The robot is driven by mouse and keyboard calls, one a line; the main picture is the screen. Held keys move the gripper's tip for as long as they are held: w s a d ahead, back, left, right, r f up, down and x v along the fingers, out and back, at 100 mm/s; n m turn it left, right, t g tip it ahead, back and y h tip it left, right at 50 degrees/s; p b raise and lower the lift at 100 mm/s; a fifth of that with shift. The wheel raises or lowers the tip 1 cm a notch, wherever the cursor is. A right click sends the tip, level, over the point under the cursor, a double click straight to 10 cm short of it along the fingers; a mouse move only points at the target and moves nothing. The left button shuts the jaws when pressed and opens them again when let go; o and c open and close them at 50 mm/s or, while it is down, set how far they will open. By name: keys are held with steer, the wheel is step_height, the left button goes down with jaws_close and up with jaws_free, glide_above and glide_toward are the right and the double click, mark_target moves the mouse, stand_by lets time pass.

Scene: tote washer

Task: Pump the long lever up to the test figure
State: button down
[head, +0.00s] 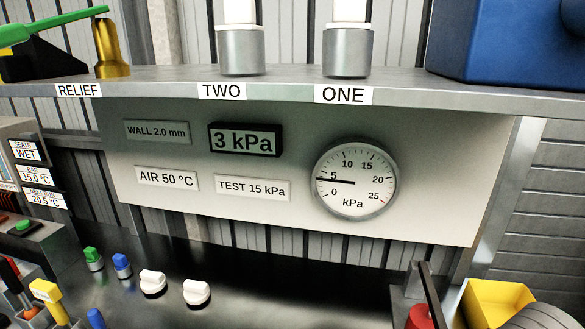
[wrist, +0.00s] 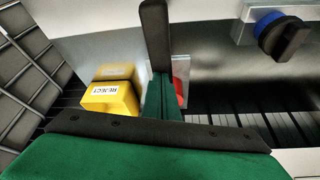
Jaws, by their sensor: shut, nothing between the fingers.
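The round gauge (head: 356,205) on the grey panel has its needle pointing left, between the 0 and 5 numbers. The black display (head: 245,139) reads 3 kPa, and the plate beside the gauge (head: 252,188) reads TEST 15 kPa. A dark, slanting bar (head: 430,293) rises at the lower right beside a red part (head: 418,318); I cannot tell for sure whether it is the long lever. My gripper (wrist: 158,45) is shut and empty in the wrist view, in front of a red part (wrist: 180,93) partly hidden behind it. I cannot tell whether they touch.
A yellow REJECT box (wrist: 112,98) stands left of my gripper; a yellow bin (head: 480,303) shows at the head view's lower right. A blue-and-black knob (wrist: 284,36) is at the wrist view's upper right. The shelf (head: 400,98) above carries a green lever (head: 55,24).

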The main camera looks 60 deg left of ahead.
step_height(320, 180, up, 7)
stand_by(0.7)
stand_by(1.1)
